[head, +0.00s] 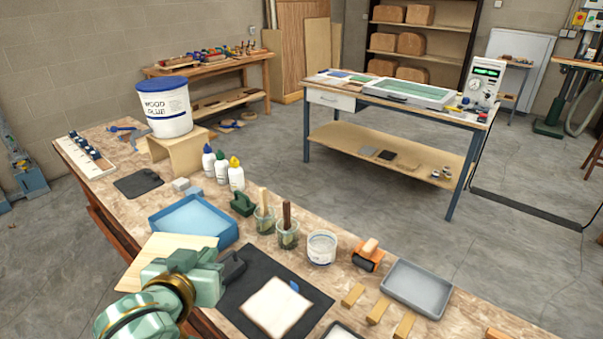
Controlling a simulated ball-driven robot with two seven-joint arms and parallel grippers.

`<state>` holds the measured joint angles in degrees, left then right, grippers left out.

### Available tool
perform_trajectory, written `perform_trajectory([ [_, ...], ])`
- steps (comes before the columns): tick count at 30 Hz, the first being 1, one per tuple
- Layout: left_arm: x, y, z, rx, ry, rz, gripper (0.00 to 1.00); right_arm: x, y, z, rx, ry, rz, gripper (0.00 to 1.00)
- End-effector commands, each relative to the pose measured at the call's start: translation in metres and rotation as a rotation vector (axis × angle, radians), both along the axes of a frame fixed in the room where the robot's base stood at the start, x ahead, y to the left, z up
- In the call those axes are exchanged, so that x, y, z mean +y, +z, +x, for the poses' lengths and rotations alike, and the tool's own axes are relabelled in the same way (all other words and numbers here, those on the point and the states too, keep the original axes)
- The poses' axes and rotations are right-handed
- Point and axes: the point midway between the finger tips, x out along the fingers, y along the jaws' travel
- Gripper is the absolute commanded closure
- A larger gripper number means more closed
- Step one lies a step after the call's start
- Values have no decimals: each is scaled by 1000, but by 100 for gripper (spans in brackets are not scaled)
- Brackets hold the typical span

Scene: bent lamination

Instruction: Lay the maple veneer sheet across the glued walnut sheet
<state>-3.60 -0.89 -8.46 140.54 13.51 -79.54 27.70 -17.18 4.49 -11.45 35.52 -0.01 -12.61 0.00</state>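A pale wooden sheet, which looks like the maple veneer (150,250), lies on the near left of the bench and is partly hidden behind my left arm. A whitish sheet with brownish edges, which looks like the glued walnut sheet (277,306), lies on a black mat (243,307). A small blue piece (294,286) is at its far edge. My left gripper (236,264) is between the two sheets, its dark fingers over the mat's far left corner. I cannot tell whether its fingers are apart. My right gripper is not in view.
A blue tray (228,238), brush jars (288,238), a white tub (321,248), an orange-and-black roller (367,258), a grey tray (440,309) and wooden blocks (378,307) surround the mat. Glue bottles (236,176) and a glue bucket (165,108) stand farther back.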

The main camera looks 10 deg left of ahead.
Motion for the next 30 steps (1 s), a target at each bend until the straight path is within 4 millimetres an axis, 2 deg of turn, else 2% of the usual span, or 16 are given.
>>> perform_trajectory([
  [4, 0, 0, -1, 1, 0, 1, 100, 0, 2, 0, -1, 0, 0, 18],
  [7, 0, -1, -7, 3, -10, 5, 100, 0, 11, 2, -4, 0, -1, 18],
  [11, -14, -27, -15, 9, -68, 7, 100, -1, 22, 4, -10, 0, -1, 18],
  [14, -42, -58, -23, 13, -179, 5, 100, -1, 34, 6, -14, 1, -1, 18],
  [18, -89, -107, -45, 12, -392, 3, 100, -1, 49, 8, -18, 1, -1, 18],
  [22, -121, -142, -67, 8, -543, 0, 100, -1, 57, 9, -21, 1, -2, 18],
  [26, -138, -161, -78, 3, -616, -2, 100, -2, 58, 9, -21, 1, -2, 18],
  [30, -143, -155, -70, -3, -631, -4, 100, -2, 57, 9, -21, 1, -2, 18],
])
